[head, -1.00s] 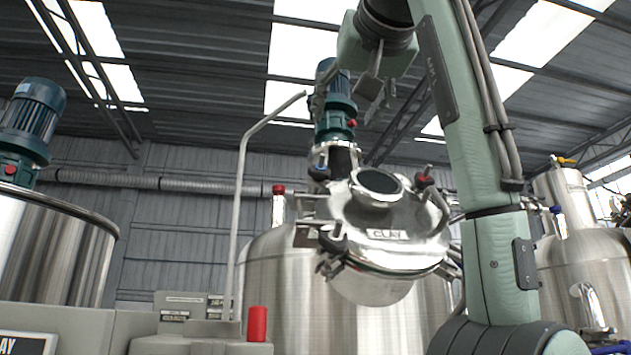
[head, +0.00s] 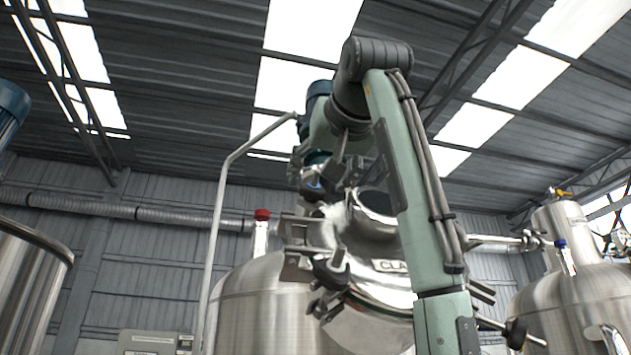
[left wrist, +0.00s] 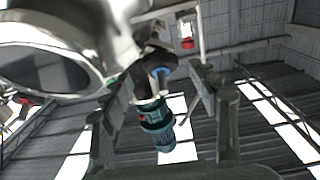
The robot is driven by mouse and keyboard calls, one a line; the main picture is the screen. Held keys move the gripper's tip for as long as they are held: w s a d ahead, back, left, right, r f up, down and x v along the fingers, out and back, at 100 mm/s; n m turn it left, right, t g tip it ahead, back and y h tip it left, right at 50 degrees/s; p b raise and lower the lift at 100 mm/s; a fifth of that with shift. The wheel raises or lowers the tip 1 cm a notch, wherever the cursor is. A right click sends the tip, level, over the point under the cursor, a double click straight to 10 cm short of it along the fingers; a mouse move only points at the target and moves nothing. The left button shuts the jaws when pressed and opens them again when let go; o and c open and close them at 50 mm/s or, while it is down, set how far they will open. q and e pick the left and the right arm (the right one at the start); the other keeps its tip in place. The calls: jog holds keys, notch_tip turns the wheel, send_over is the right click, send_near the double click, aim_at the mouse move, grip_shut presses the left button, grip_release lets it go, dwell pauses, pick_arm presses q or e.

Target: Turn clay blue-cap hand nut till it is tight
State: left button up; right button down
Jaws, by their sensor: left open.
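The CLAY tank's lid (head: 385,280) shows in the head view, its label partly hidden by my left arm. A dark hand nut with a blue cap (head: 313,185) sits at the lid's back left edge. It also shows in the left wrist view (left wrist: 159,73), past and between my finger tips. My left gripper (head: 350,165) is open and empty, above and beside this nut, with its fingers pointing down. In the left wrist view the two fingers (left wrist: 160,98) stand wide apart; no contact with the nut can be made out. My right gripper is not in view.
Another dark hand nut and clamp (head: 332,268) stand at the lid's front left. A round glass port (head: 376,203) rises from the lid close to my gripper. A blue-green motor (head: 318,95) stands behind. A bent grey pipe (head: 222,220) rises at left.

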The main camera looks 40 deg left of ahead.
pick_arm(q)
jog(key=shift+x, duration=1.4)
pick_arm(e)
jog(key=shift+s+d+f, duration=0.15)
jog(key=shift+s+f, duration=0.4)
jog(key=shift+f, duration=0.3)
pick_arm(q)
jog(key=c, duration=1.2)
